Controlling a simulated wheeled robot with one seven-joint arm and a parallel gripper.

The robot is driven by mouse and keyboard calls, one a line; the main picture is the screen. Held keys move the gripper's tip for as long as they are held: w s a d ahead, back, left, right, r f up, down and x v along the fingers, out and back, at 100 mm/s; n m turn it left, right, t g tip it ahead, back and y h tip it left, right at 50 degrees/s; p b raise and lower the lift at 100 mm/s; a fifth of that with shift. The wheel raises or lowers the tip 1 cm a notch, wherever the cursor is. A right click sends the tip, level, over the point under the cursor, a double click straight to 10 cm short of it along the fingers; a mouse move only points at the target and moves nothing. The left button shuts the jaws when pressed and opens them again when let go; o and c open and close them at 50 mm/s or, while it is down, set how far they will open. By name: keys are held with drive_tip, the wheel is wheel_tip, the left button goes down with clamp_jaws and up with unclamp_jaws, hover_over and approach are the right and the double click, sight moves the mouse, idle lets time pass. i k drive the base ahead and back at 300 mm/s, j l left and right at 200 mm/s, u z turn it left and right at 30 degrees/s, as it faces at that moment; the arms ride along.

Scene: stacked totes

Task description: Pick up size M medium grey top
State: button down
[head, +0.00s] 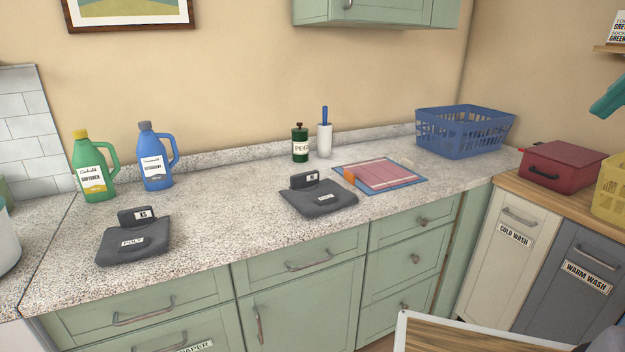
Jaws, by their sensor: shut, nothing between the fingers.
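Two folded dark grey tops lie on the speckled countertop (225,225). The middle one (325,200) has a small upright dark tag (304,180) at its back edge; the tag's white label is small and looks like "M". A white label is also on its front. The left one (135,243) has a similar tag (138,215) that seems to read "XS", and a front label reading "POLY". The two tops lie apart, with bare counter between them. My gripper is not in view.
Green (93,170) and blue (155,158) bottles stand behind the left top. A green canister (300,143), a white holder (324,140), a pink-and-blue mat (380,174) and a blue basket (463,138) stand further right. A wooden, white-edged surface (470,338) is at the bottom.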

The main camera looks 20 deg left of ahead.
sight(311, 197)
drive_tip(key=i+j+u, duration=0.3)
drive_tip(key=j+u, duration=0.15)
drive_tip(key=i+j+u, duration=0.45)
drive_tip(key=k, duration=0.1)
